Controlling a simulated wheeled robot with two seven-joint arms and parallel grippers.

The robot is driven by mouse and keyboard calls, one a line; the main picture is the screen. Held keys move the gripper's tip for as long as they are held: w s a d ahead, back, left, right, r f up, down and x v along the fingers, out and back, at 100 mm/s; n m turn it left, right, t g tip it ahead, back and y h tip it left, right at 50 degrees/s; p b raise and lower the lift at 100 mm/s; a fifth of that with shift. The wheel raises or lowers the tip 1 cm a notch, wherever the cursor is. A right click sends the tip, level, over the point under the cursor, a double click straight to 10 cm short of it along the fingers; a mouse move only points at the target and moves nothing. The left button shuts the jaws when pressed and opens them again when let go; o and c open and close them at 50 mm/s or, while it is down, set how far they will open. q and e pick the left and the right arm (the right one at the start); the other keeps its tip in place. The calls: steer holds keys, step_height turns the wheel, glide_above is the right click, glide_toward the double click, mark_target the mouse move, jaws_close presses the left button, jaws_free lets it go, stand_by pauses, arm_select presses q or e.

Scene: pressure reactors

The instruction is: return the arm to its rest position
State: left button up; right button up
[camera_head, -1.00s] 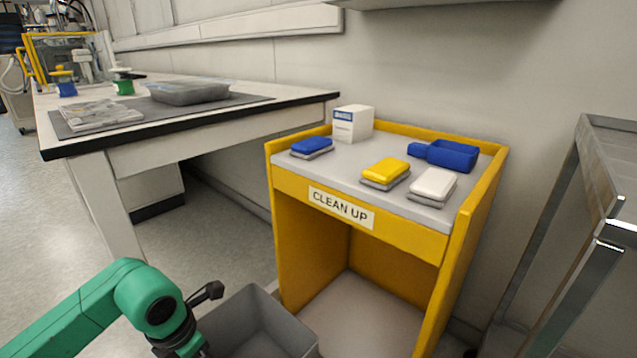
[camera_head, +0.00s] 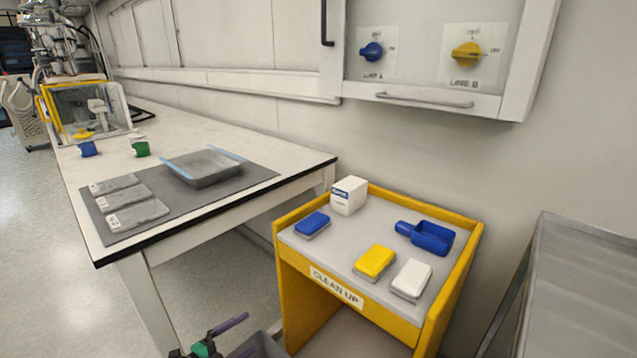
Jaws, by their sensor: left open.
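My left gripper (camera_head: 208,340) shows at the bottom edge, left of the middle. Its green and black part and one thin purple-grey finger can be seen; the rest is cut off by the frame. It is open, and I see nothing held in it. My right gripper is not in view.
The stand bears a blue sponge (camera_head: 312,224), yellow sponge (camera_head: 375,260), white sponge (camera_head: 411,279), white box (camera_head: 348,195) and blue scoop (camera_head: 430,236). A bench (camera_head: 190,128) is left, a metal cart (camera_head: 580,290) right, a wall cabinet (camera_head: 440,97) above.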

arm_select(q)
steer(key=s+a+f+n+g+y+p, duration=0.3)
steer(key=s+a+f+n+y+p, duration=0.35)
steer(key=s+a+f+n, duration=0.4)
steer(key=s+d+f+n+g+p, duration=0.1)
steer(key=s+f+n+g+p, duration=0.1)
steer(key=s, duration=0.8)
steer(key=s+d+f+n+g+y+p, duration=0.1)
steer(key=s+f+n+g+p, duration=0.1)
steer(key=s, duration=0.9)
steer(key=s+d+f+n+g+y+p, duration=0.1)
steer(key=s+f+n+g+p, duration=0.1)
steer(key=s, duration=0.8)
step_height(320, 180, down, 3)
steer(key=shift+s+d+r+n+g, duration=0.1)
steer(key=shift+s+d+n+g, duration=0.25)
steer(key=shift+n+g, duration=0.5)
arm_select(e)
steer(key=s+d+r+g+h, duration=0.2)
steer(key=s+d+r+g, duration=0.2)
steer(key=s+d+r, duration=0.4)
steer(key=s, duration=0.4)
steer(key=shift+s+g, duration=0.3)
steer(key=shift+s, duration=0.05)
arm_select(q)
steer(key=shift+a+y, duration=0.1)
steer(key=shift+y, duration=0.15)
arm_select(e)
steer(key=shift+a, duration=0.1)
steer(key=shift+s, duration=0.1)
